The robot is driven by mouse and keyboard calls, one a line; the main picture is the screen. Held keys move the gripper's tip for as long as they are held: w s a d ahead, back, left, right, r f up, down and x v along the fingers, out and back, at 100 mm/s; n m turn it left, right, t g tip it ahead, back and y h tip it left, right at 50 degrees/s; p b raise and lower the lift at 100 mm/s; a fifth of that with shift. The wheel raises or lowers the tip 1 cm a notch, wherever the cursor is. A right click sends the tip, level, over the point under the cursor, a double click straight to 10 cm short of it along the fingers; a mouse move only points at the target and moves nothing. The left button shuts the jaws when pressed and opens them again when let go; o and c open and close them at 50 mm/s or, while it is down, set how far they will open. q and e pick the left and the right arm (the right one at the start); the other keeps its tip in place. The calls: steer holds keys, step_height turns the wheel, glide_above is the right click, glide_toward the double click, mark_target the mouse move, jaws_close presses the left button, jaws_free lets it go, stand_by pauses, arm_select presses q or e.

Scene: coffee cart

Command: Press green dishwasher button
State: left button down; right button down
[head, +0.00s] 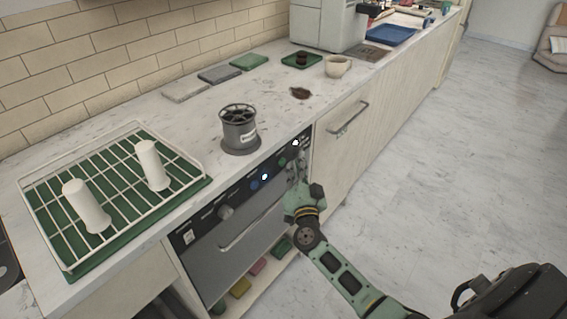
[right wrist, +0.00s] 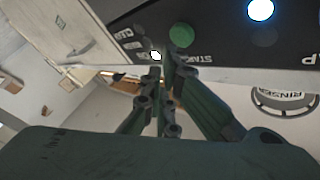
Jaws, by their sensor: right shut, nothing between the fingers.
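The dishwasher (head: 231,243) is built in under the counter, with a dark control panel along its top edge. The green button (right wrist: 181,35) sits on that panel beside the "START" label in the right wrist view; it is small in the head view (head: 282,162). My right gripper (right wrist: 166,62) is shut and empty, its fingertips close to the panel just below and left of the green button. I cannot tell whether they touch anything. In the head view my right gripper (head: 300,180) is in front of the panel's right part. My left gripper is not in view.
A lit blue-white button (right wrist: 260,10) is to the right of the green one. The floor (head: 440,150) at right is clear.

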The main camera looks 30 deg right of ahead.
steer(key=shift+w, duration=0.1)
stand_by(0.4)
steer(key=shift+w+a, duration=0.15)
steer(key=shift+w, duration=0.15)
steer(key=shift+w+a, duration=0.2)
steer(key=shift+w, duration=0.25)
stand_by(0.7)
steer(key=shift+s, duration=0.1)
steer(key=shift+s+d+p, duration=0.35)
steer(key=shift+s+p, duration=0.15)
steer(key=shift+s, duration=0.25)
steer(key=s, duration=0.1)
steer(key=s+d+p, duration=0.1)
steer(key=s, duration=0.1)
steer(key=s+d, duration=0.1)
steer(key=shift+s+p, duration=0.3)
steer(key=shift+p, duration=0.05)
